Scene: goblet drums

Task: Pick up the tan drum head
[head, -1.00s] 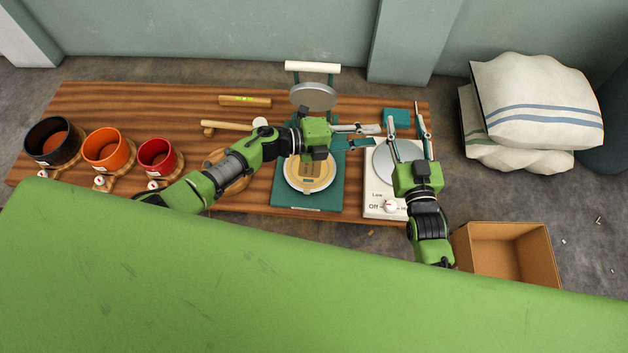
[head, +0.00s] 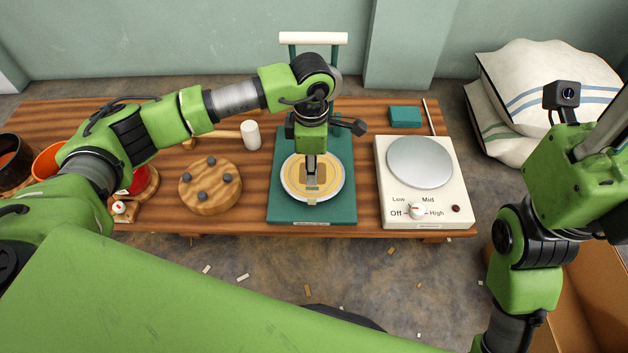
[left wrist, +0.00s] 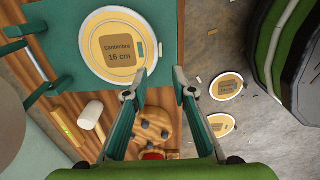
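The tan drum head (head: 332,188), a pale-rimmed disc with a brown label, lies flat on the green press base (head: 288,214). In the left wrist view the tan drum head (left wrist: 95,58) shows its label reading "16 cm". My left gripper (head: 311,176) points down over the disc in the head view and partly hides its middle. In the left wrist view my left gripper (left wrist: 160,72) has its fingers apart with nothing between them, the disc lying beyond and to the left of the tips. My right gripper (head: 590,140) is raised at the far right, its fingers mostly out of frame.
A hotplate (head: 447,203) stands right of the press. A round wooden piece with dark knobs (head: 228,188) and a mallet (head: 251,135) lie to its left. A cardboard box (head: 575,310) is at lower right. Two labelled discs (left wrist: 227,87) (left wrist: 221,124) show in the left wrist view.

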